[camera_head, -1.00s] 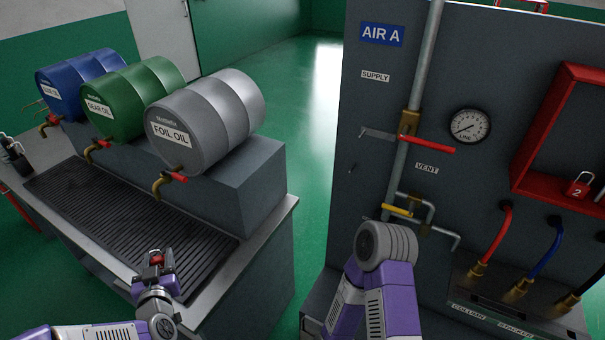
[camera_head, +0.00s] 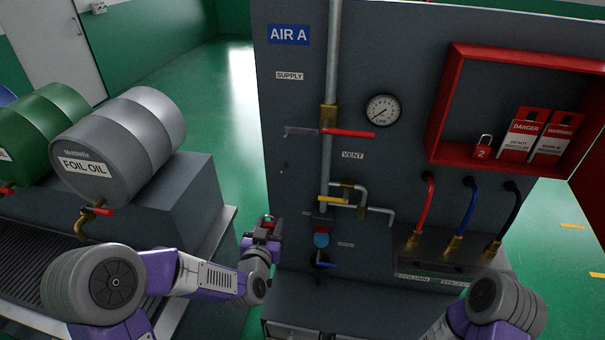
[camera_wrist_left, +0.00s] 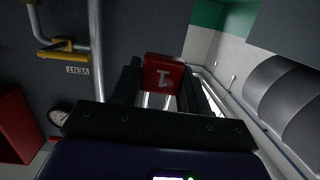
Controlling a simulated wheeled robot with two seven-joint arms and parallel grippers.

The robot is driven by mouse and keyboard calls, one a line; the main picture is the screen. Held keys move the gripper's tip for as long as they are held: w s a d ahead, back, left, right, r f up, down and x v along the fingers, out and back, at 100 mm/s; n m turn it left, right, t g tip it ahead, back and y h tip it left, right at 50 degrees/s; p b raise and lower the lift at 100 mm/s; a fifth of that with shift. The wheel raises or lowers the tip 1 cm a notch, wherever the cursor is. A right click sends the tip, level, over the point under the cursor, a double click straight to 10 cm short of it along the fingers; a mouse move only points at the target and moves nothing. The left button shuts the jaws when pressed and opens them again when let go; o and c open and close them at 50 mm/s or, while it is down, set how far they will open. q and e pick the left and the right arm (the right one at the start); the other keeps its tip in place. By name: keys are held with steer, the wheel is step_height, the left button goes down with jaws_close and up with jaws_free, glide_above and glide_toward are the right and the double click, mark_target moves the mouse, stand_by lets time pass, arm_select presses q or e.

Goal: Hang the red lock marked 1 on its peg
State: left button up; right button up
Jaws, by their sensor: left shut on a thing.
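The red lock marked 1 (camera_wrist_left: 163,72) is held between the fingers of my left gripper (camera_wrist_left: 160,85) in the left wrist view, its number upside down. In the head view my left gripper (camera_head: 265,231) is shut on the lock, small and dark red there, in front of the panel's lower left edge. The red box (camera_head: 437,118) on the panel is up and to the right, well apart from the gripper. A red lock marked 2 (camera_head: 482,147) hangs in its left part. I cannot make out a free peg. My right gripper is out of view.
Danger and warning tags (camera_head: 522,138) hang in the box. A red-handled supply valve (camera_head: 347,133), a yellow vent handle (camera_head: 333,200), pipes and a gauge (camera_head: 382,110) project from the panel between gripper and box.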

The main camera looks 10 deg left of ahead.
arm_select(q)
step_height(320, 180, up, 19)
steer(key=w+d+p, duration=0.1)
steer(key=d+p, duration=0.1)
steer(key=p, duration=0.4)
steer(key=shift+w+d+h, duration=0.15)
steer(key=shift+w+h, duration=0.05)
steer(key=shift+h, duration=0.2)
